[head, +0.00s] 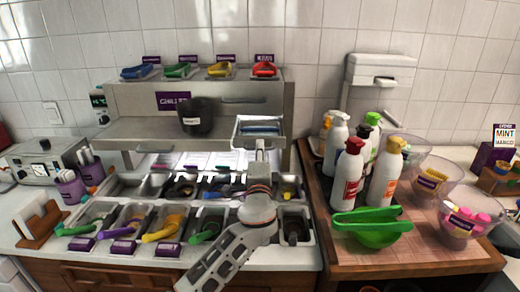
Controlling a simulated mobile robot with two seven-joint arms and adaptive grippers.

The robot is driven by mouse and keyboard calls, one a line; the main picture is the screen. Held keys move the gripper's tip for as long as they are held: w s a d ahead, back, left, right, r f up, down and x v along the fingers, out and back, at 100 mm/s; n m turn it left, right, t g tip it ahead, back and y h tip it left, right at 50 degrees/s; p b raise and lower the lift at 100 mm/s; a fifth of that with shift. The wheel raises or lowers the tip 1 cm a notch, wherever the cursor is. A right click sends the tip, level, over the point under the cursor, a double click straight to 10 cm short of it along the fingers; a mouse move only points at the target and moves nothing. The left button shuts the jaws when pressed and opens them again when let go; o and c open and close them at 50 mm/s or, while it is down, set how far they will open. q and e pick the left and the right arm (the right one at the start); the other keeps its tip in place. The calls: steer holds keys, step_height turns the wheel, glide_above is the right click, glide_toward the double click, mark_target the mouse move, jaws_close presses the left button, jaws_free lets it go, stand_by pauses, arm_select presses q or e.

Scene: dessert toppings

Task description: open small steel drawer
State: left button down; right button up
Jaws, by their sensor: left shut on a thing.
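The small steel drawer (237,137) in the head view is pulled out of the right part of the steel shelf unit (284,108). Its open top shows, with something blue inside. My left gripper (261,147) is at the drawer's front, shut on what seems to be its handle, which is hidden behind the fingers. The arm reaches up to it from the lower middle of the view. My right gripper is not in view.
Steel topping bins with coloured scoops (165,228) lie below the drawer, around my arm. A dark pot (196,116) stands on the shelf left of the drawer. Sauce bottles (350,172) and a green bowl (378,236) stand on a wooden board to the right.

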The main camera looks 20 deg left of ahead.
arm_select(q)
steer(key=c, duration=2.5)
jaws_free()
steer(key=shift+s, duration=0.1)
steer(key=v, duration=1.2)
steer(key=shift+f, duration=0.1)
